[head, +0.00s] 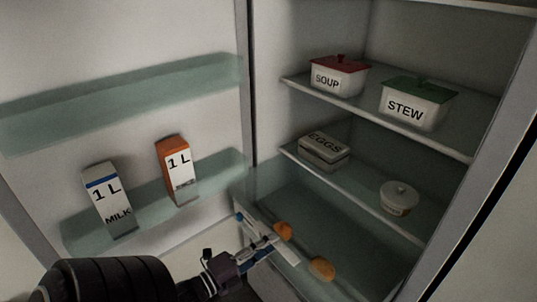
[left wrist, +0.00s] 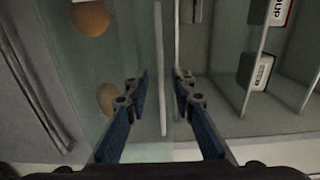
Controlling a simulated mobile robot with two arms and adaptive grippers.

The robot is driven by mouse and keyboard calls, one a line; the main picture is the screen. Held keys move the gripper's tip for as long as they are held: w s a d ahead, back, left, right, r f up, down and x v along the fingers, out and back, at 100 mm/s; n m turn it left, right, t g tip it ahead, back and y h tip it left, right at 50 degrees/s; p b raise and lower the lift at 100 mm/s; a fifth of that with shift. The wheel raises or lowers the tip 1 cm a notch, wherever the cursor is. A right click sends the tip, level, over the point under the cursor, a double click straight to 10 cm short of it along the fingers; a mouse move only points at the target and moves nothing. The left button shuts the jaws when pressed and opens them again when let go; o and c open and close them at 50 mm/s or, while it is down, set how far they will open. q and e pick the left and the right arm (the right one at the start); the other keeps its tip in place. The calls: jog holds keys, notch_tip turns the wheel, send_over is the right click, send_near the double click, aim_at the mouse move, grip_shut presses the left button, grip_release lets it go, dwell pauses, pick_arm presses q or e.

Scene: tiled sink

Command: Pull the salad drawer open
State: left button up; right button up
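The salad drawer (head: 325,232) is the greenish see-through box at the bottom of the fridge, and it looks shut. Two orange-brown round items, one (head: 283,229) near my gripper and one (head: 322,268) further right, show in it. My left gripper (head: 268,240) is at the drawer's front. In the left wrist view my left gripper (left wrist: 160,85) is open, with its blue fingers apart on both sides of a pale bar (left wrist: 161,50), apparently the drawer's handle or front edge. I cannot tell whether they touch it. My right gripper is not in view.
The fridge door stands open at left, with a milk carton (head: 108,200) and an orange-topped carton (head: 177,170) on its lower shelf. Shelves above the drawer hold a soup box (head: 338,78), a stew box (head: 412,106), an eggs box (head: 324,151) and a lidded pot (head: 398,198).

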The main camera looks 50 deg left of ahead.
pick_arm(q)
jog(key=s, duration=1.2)
jog(key=shift+a, duration=0.45)
